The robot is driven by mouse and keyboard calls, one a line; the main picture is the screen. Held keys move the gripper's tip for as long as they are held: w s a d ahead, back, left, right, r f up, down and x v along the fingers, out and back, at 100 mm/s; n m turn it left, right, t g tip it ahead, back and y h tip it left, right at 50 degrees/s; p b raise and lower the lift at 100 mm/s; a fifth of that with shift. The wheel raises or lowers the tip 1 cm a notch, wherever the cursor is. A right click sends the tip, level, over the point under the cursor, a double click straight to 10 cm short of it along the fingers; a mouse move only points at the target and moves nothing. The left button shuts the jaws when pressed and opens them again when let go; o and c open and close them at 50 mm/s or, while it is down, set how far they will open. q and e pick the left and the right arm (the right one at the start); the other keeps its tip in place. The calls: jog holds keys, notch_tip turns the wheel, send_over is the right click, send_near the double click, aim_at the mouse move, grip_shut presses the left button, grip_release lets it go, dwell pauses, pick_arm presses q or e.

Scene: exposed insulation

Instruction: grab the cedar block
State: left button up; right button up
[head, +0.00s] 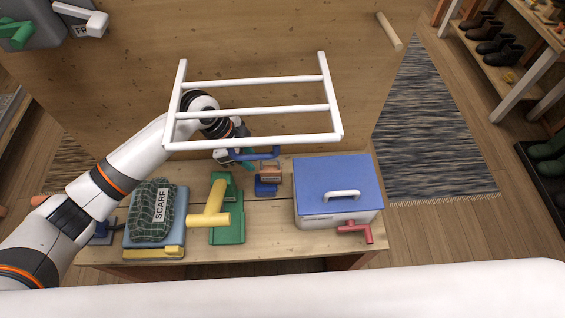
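A small brown-tan block (270,168), which looks like the cedar block, sits near the back of the wooden bench above a blue piece (266,188). Its upper part is close to a blue bar. My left gripper (238,157) reaches down from the left behind the white rack, just left of the block. Its fingers are small and partly hidden by the rack, so I cannot tell whether they are open or touch the block. My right gripper is not in view.
The white rack (250,110) stands out from the wooden wall above the bench. A folded scarf (152,212), a green piece with a yellow T-handle (209,219), and a white box with a blue lid (325,177) stand on the bench (277,231). A red handle (356,231) is at the box's front.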

aim_at(260, 169)
pick_arm(q)
jog(key=x, duration=0.1)
jog(key=p+x, duration=0.1)
jog(key=x, duration=0.1)
jog(key=p+x, duration=0.1)
jog(key=shift+s+f, duration=0.2)
jog(key=shift+s, duration=0.05)
jog(key=shift+x, duration=1.25)
jog(key=shift+w+d+f, duration=0.1)
jog(key=shift+d+f, duration=0.05)
grip_shut()
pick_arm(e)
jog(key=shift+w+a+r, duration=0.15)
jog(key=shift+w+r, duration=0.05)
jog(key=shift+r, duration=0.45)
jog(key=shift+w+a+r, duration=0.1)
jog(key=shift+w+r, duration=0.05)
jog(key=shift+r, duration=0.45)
